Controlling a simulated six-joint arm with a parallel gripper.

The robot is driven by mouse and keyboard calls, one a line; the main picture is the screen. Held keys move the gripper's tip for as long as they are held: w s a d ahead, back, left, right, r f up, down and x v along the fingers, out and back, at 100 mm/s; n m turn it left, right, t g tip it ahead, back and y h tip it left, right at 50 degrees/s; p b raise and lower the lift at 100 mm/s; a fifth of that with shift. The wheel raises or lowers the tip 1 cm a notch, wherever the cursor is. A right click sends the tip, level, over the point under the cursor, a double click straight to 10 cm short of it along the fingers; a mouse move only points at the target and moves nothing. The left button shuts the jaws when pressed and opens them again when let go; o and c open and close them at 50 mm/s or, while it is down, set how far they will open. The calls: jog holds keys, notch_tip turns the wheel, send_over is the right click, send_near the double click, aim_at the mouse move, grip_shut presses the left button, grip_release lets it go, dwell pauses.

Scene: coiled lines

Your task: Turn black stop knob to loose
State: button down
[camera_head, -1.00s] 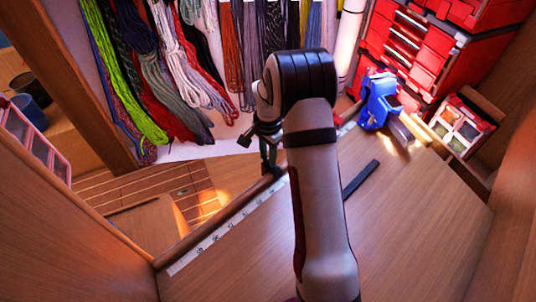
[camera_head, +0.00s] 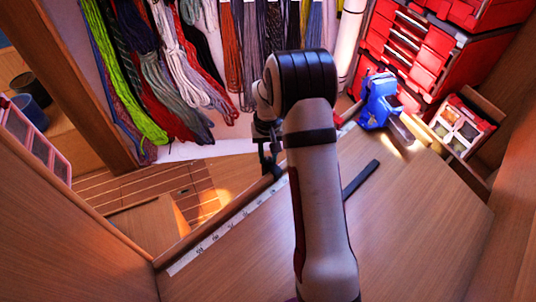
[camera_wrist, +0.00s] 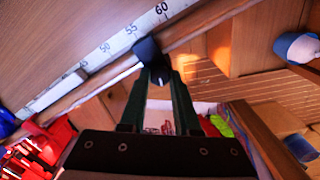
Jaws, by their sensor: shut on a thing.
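The black stop (camera_wrist: 146,48) sits on the wooden rail beside the white ruler strip, close to the 60 mark in the wrist view. Its black knob (camera_wrist: 158,76) points toward my gripper. My gripper (camera_wrist: 161,80) has its two dark fingers closed on either side of the knob. In the head view my gripper (camera_head: 268,162) reaches down at the rail, left of my arm. There the fingers and arm mostly hide the stop and knob, so the knob's turn angle cannot be read.
The ruler strip (camera_head: 215,236) runs along the bench's left edge. A black bar (camera_head: 361,179) lies right of my arm. A blue tool (camera_head: 378,100) stands farther back near the red drawers (camera_head: 410,45). Coiled lines (camera_head: 180,70) hang behind. The front bench top is clear.

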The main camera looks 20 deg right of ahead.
aim_at(268, 159)
jog(key=shift+n, duration=1.9)
jog(key=c, duration=0.6)
grip_release()
jog(key=shift+r, duration=0.1)
notch_tip(268, 159, up, 16)
jog(key=shift+f, duration=0.15)
